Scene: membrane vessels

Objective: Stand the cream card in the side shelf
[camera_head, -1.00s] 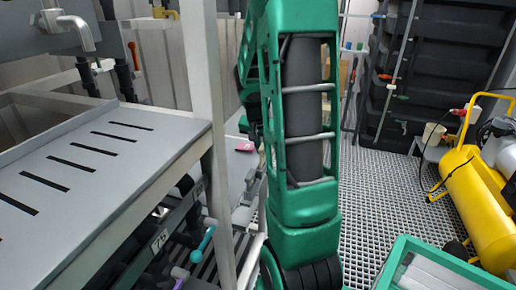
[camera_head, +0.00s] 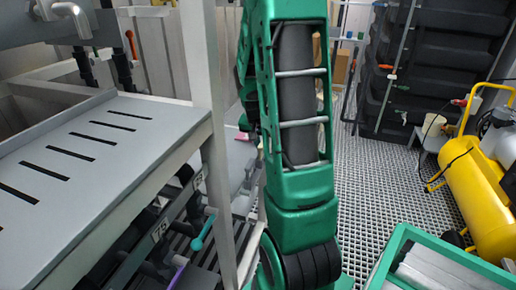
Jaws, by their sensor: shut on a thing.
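The grey side shelf (camera_head: 88,142) is a flat top with a row of dark slots, at the left. No cream card can be made out in this view. The green arm in the middle is mine. My gripper does not show; the arm hides what is behind it. I cannot tell from this view where the gripper is relative to the shelf.
A pale upright post (camera_head: 205,110) stands between the shelf and my arm. A green crate (camera_head: 400,243) with pale contents is at the lower right. A yellow tank (camera_head: 478,200) stands at the right. Open grating floor (camera_head: 375,185) lies between my arm and the tank.

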